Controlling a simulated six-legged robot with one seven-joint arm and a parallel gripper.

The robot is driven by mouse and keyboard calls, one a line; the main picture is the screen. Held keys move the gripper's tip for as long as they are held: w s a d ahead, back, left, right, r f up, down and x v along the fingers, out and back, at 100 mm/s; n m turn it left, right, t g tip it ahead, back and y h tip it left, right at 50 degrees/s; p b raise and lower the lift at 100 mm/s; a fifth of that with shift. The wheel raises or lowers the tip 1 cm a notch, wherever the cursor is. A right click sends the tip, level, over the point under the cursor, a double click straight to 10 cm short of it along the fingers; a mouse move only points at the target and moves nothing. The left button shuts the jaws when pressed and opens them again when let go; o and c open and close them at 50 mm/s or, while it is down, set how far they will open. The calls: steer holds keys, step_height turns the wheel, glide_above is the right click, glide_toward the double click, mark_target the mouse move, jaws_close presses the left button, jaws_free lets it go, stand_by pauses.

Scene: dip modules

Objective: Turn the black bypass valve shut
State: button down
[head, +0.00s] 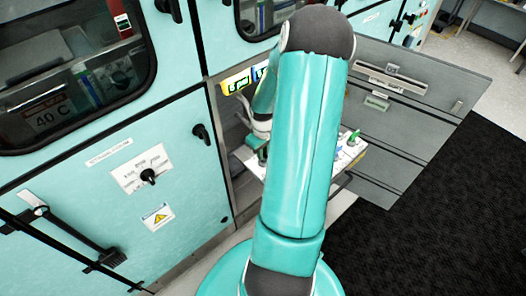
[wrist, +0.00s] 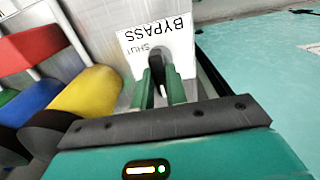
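The black bypass valve handle (wrist: 158,68) shows in the wrist view, in front of a white plate (wrist: 178,38) lettered BYPASS and SHUT, which appears upside down. The two green fingers of my gripper (wrist: 159,88) stand on either side of the handle, with a narrow gap between them. Whether they press on it is not clear. The lower part of the handle is partly hidden by the fingers. In the head view my arm covers most of the work area, and the valve cannot be made out there.
Red (wrist: 28,48) and yellow (wrist: 88,92) handles, with green and blue parts, sit close on the left in the wrist view. In the head view, an open grey door (head: 425,110) is at the right and a teal cabinet panel with a black knob (head: 148,175) at the left.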

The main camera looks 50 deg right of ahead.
steer(key=shift+m, duration=0.3)
steer(key=m, duration=0.8)
steer(key=shift+m, duration=0.4)
steer(key=m, duration=0.4)
steer(key=shift+w, duration=0.1)
steer(key=m, duration=0.4)
steer(key=shift+m, duration=0.4)
steer(key=c, duration=1.4)
jaws_free()
steer(key=shift+r, duration=0.15)
